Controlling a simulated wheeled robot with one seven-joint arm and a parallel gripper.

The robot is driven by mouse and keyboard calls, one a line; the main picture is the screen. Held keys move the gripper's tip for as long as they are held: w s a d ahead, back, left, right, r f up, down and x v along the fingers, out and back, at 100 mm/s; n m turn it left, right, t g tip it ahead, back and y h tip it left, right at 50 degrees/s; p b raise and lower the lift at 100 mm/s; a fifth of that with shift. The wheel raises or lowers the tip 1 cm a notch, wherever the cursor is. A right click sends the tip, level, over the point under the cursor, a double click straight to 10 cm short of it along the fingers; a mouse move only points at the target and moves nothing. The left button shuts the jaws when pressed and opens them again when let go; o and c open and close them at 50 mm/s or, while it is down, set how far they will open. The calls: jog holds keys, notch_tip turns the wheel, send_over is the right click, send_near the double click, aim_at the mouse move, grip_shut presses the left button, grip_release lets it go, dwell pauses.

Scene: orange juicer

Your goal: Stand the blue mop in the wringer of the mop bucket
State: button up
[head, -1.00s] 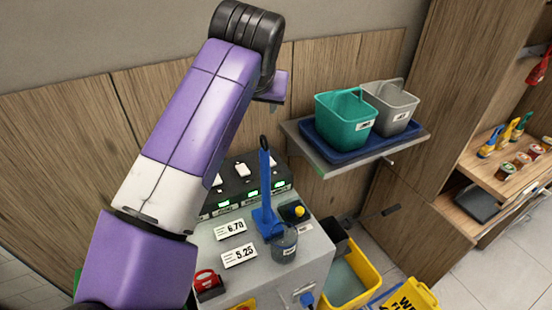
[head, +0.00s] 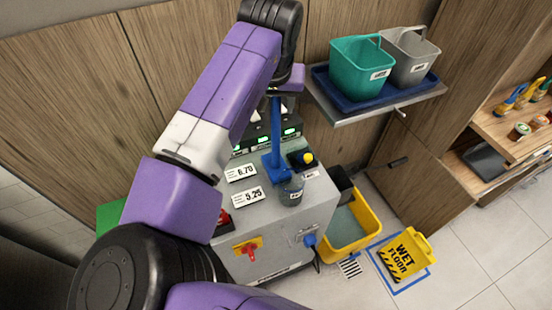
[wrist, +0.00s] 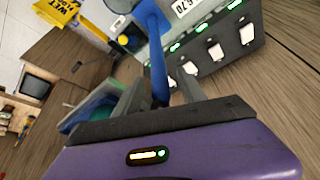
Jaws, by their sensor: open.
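The blue mop (head: 276,138) stands upright on the grey machine top, its wider blue foot beside a dark grey cup (head: 291,192). My gripper (wrist: 162,80) is open at the mop's upper handle. In the wrist view the blue handle (wrist: 157,55) passes between the two fingers; I cannot tell whether either touches it. In the head view the hand hides the handle's top. The yellow mop bucket (head: 374,221) stands on the floor right of the machine, with its dark wringer (head: 341,178) at the back left, partly hidden by the machine.
A shelf with a blue tray (head: 372,99) holding a green bucket (head: 358,68) and a grey bucket (head: 411,57) juts from the wall above the mop bucket. A yellow wet-floor sign (head: 405,256) stands on the floor. Price cards (head: 248,197) lie near the mop.

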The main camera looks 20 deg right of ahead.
jog(key=shift+w+f, duration=0.15)
jog(key=shift+f, duration=0.15)
grip_shut()
jog(key=shift+r, duration=0.1)
dwell(1.1)
